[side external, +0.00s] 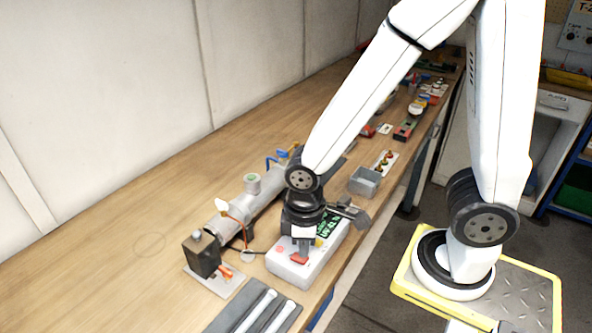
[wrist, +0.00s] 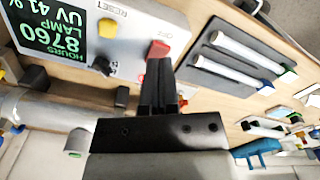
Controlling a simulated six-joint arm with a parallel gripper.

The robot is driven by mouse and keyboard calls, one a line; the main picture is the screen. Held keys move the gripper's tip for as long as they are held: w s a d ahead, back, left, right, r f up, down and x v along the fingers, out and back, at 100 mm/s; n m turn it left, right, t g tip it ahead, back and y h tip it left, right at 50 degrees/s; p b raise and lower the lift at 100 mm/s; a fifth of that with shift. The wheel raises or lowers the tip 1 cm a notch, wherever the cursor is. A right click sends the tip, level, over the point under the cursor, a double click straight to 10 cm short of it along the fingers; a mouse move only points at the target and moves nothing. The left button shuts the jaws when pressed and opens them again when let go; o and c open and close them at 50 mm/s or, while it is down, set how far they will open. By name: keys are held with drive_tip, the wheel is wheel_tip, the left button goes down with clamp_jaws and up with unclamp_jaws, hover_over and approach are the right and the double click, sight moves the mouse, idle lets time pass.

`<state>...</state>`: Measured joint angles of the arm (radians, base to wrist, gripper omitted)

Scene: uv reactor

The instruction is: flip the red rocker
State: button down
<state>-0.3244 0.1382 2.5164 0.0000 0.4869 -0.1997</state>
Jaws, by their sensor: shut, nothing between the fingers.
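The red rocker (side external: 299,258) sits on the top face of a white control box (side external: 283,269) near the front of the bench. In the wrist view the rocker (wrist: 158,49) shows just beyond my fingertips, at the corner of the box (wrist: 168,18). My gripper (wrist: 157,64) is shut and empty, with its tips right at the near edge of the rocker. In the side view my gripper (side external: 303,248) points down over the rocker. I cannot tell whether the tips touch it. Part of the rocker is hidden behind the fingers.
A yellow reset button (wrist: 107,27), a black knob (wrist: 102,66) and a green-lettered display (wrist: 45,30) share the box. A grey reactor tube (side external: 262,195) lies behind it. White lamp tubes (side external: 256,310) lie on a dark mat to the front. A grey bin (side external: 364,182) stands to the right.

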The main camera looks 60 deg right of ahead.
sight(303, 259)
drive_tip(key=shift+f, duration=0.95)
idle(0.8)
drive_tip(key=shift+r, duration=3.55)
drive_tip(key=w+d+m+t, duration=0.1)
drive_tip(key=d+m, duration=0.1)
drive_tip(key=w+d+f+m, duration=0.1)
drive_tip(key=d+m, duration=0.1)
drive_tip(key=d, duration=0.1)
drive_tip(key=w+d+f+m+t, duration=0.1)
drive_tip(key=d+m, duration=0.1)
drive_tip(key=d, duration=0.1)
drive_tip(key=shift+w+d+f+t, duration=0.1)
drive_tip(key=shift+w+d+t, duration=0.05)
drive_tip(key=shift+w+t, duration=0.2)
